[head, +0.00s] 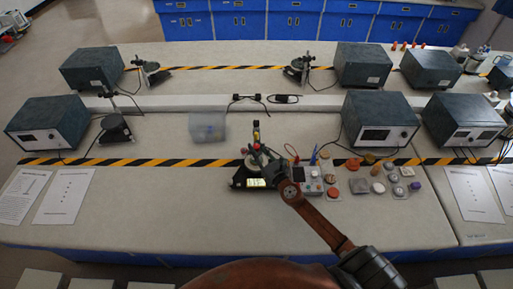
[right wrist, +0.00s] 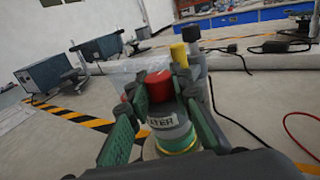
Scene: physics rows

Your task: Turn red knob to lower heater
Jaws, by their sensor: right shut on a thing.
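The red knob (right wrist: 158,86) sits on top of a pale round body with a label ending in "ATER" (right wrist: 163,122) and a green and yellow base. My right gripper (right wrist: 162,90) has its green-padded fingers on both sides of the red knob and is shut on it. In the head view this gripper (head: 263,160) is at the heater device near the middle of the bench, and it hides most of the device. A small lit display (head: 256,183) shows at its foot. My left gripper is in neither view.
A yellow-capped post (right wrist: 179,54) stands just behind the knob. A clear plastic box (head: 207,126) is behind and left. A small white control box (head: 307,181) and several small coloured pieces lie right of the gripper. Grey instrument boxes (head: 380,122) stand behind.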

